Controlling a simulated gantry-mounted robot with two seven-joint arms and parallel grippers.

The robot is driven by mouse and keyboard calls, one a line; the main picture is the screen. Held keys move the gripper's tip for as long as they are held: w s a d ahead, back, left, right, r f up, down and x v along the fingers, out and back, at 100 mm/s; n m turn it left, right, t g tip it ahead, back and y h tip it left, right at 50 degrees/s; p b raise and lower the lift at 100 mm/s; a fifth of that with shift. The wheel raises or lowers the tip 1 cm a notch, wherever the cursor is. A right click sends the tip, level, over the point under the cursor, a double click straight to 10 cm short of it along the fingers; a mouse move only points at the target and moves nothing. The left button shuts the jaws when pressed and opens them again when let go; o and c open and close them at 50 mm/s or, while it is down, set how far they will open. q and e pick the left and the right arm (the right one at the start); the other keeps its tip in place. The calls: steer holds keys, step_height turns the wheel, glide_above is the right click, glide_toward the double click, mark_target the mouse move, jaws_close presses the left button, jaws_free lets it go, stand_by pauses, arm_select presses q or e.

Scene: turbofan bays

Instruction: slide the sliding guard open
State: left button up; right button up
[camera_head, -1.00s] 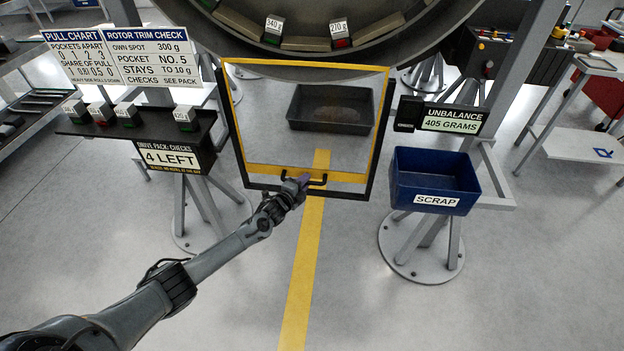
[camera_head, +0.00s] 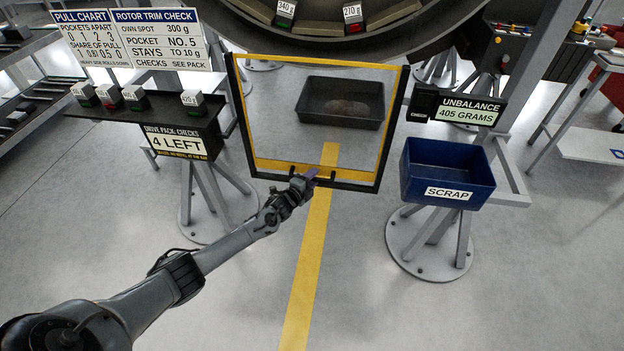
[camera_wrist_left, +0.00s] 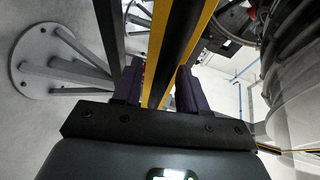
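The sliding guard (camera_head: 262,164) is a clear panel with yellow edges in a black frame (camera_head: 243,120) below the large dark ring. Its yellow lower bar is near the bottom of the frame. A dark handle (camera_head: 333,175) is on that bar. My left gripper (camera_head: 311,176) is at the handle. In the left wrist view, its purple fingers (camera_wrist_left: 160,88) stand apart on either side of a black bar with yellow along both sides. I see gaps beside the bar, so the fingers look open around it. My right gripper is not in view.
A dark tray (camera_head: 312,112) shows through the panel. The blue scrap bin (camera_head: 420,182) stands to the right on a stand. A shelf with several weights (camera_head: 192,98) is to the left. The floor in front is clear, with a yellow stripe (camera_head: 308,250).

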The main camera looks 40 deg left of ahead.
arm_select(q)
steer(key=p+v, duration=0.4)
steer(key=v, duration=0.6)
steer(key=shift+s, duration=0.35)
